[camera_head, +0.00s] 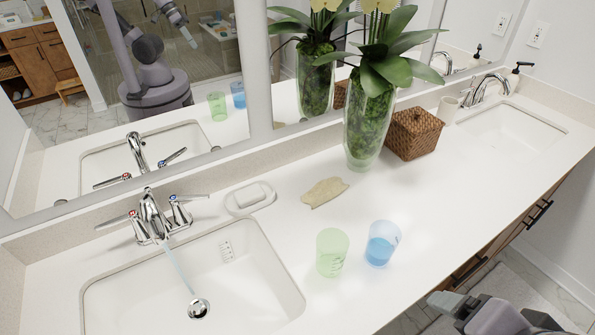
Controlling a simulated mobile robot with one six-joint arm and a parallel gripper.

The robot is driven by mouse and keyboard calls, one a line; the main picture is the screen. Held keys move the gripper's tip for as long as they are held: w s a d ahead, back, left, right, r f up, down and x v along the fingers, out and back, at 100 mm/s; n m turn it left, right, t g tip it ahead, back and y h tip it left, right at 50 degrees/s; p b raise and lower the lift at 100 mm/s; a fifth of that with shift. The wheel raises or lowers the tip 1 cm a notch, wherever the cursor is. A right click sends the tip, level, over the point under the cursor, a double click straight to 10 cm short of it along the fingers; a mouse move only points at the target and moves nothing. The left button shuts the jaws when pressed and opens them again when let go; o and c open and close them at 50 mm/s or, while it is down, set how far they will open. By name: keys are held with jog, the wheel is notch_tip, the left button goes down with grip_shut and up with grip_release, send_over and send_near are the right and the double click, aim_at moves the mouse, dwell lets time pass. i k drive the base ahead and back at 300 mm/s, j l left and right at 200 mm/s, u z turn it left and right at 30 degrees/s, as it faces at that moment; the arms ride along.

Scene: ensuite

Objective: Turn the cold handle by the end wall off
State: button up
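Grey parts of my arm, possibly my gripper (455,304), show at the bottom right, away from both faucets; the fingers are unclear.
A soap dish (250,198), tan sponge-like piece (325,192), green cup (332,252) and blue cup (382,243) stand right of the left faucet. A plant vase (368,125) and wicker box (415,134) stand by the mirror.

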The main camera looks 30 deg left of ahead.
aim_at(174, 200)
jog(key=u, duration=2.1)
